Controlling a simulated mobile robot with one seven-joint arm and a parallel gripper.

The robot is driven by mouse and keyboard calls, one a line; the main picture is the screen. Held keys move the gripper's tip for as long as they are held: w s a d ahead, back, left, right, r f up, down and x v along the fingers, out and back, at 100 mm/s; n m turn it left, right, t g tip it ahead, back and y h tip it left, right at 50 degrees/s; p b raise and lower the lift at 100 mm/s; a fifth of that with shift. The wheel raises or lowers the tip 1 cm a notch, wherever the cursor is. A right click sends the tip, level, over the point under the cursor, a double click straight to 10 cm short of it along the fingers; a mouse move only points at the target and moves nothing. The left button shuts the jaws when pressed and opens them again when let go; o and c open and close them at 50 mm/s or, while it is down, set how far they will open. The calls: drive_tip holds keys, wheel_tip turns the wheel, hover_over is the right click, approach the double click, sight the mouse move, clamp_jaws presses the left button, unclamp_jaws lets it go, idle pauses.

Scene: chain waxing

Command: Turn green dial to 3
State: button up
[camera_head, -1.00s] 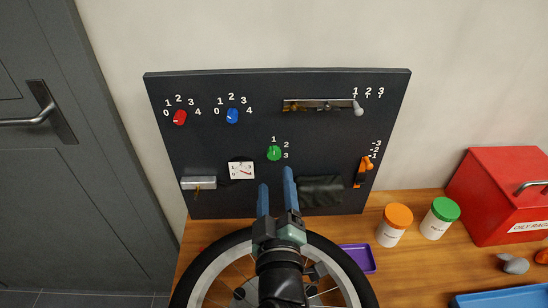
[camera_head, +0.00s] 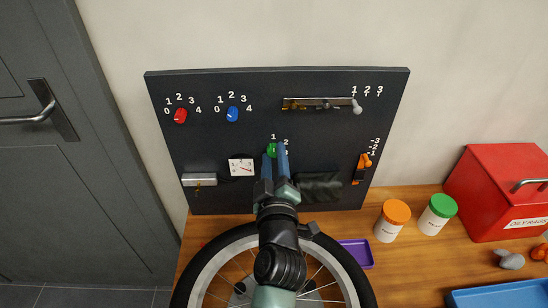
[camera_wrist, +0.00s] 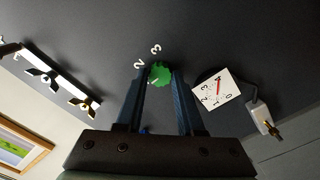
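The green dial (camera_head: 271,150) sits low in the middle of the black panel, with the numbers 1 and 2 showing beside it. Its 3 is hidden behind a finger in the head view. In the wrist view the green dial (camera_wrist: 161,75) shows between my fingertips, with 2 and 3 above it and a small white mark at its lower left edge. I cannot tell which number it points to. My gripper (camera_head: 275,150) is open with its blue fingers on either side of the dial. It also shows in the wrist view (camera_wrist: 163,78). I cannot tell whether the fingers touch the dial.
Red dial (camera_head: 180,116) and blue dial (camera_head: 232,114) are higher on the panel (camera_head: 320,140). A white gauge (camera_head: 242,167) is left of my fingers, an orange lever (camera_head: 362,166) to the right. A wheel (camera_head: 205,265) stands below, under my arm. Two jars (camera_head: 392,221) stand right.

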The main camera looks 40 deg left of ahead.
clamp_jaws()
drive_tip(key=shift+m, duration=0.4)
drive_tip(key=m+b, duration=0.1)
drive_tip(key=m, duration=0.3)
drive_tip(key=shift+f+m, duration=0.1)
drive_tip(key=shift+m, duration=0.2)
drive_tip(key=m, duration=0.5)
drive_tip(key=shift+p, duration=0.35)
drive_tip(key=m+p, duration=0.1)
drive_tip(key=m, duration=0.5)
drive_tip(key=shift+m+p, duration=0.3)
drive_tip(key=shift+m, duration=0.1)
drive_tip(key=m+p, duration=0.2)
drive_tip(key=m, duration=0.4)
drive_tip(key=shift+m, duration=0.4)
